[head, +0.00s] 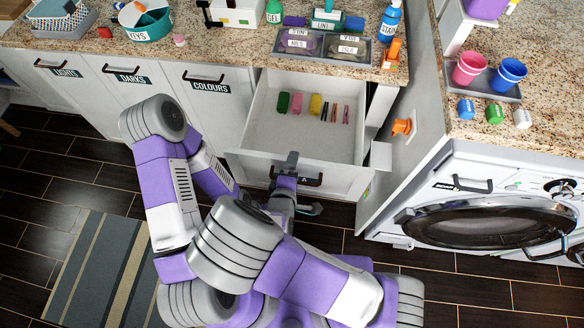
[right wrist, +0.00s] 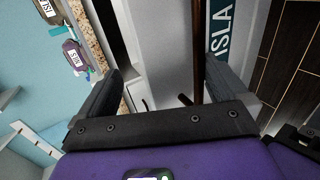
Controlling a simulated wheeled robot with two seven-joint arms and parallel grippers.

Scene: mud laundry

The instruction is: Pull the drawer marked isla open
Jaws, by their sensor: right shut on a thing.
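The isla drawer (head: 345,180) stands pulled out from under the counter, its inside open to view. Its dark handle (head: 312,181) is on the front face; the handle also shows as a bar in the right wrist view (right wrist: 197,45). The ISLA label (right wrist: 219,45) shows beside the bar in the right wrist view. My right gripper (head: 300,184) is at the drawer front, shut on the handle, with one finger on each side.
Coloured pieces and several clips lie in the drawer (head: 262,133). A cabinet panel (head: 405,150) with an orange item stands right of it, then the washing machine (head: 490,195). A grey tray (head: 322,60) sits on the counter above. Dark floor lies in front.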

